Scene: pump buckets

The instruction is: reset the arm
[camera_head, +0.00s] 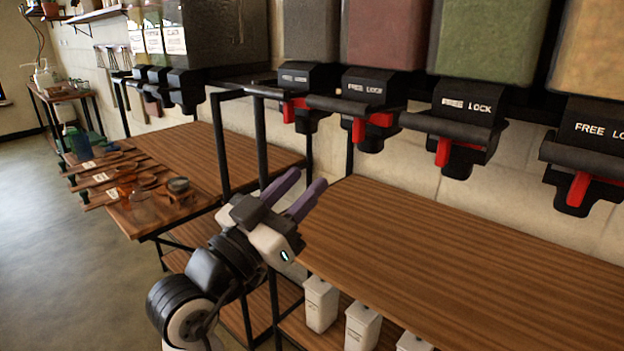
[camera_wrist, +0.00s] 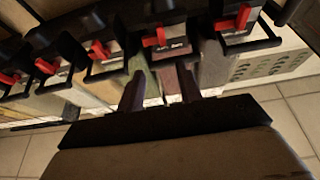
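My gripper (camera_head: 305,188) shows in the head view at the lower middle, in front of the gap between two wooden tables. Its two purple fingers are apart, with nothing visible between them, and they point up and to the right. In the wrist view my gripper (camera_wrist: 160,88) also has its dark fingers spread, with dispensers beyond them. The fingers look clear of the tables and dispensers in the head view.
Dispensers with black spouts and red levers (camera_head: 373,122) hang above the right wooden table (camera_head: 440,255). White bins (camera_head: 320,303) stand on the shelf below. The left table (camera_head: 200,150) carries jars and boards. Open floor (camera_head: 50,250) lies at left.

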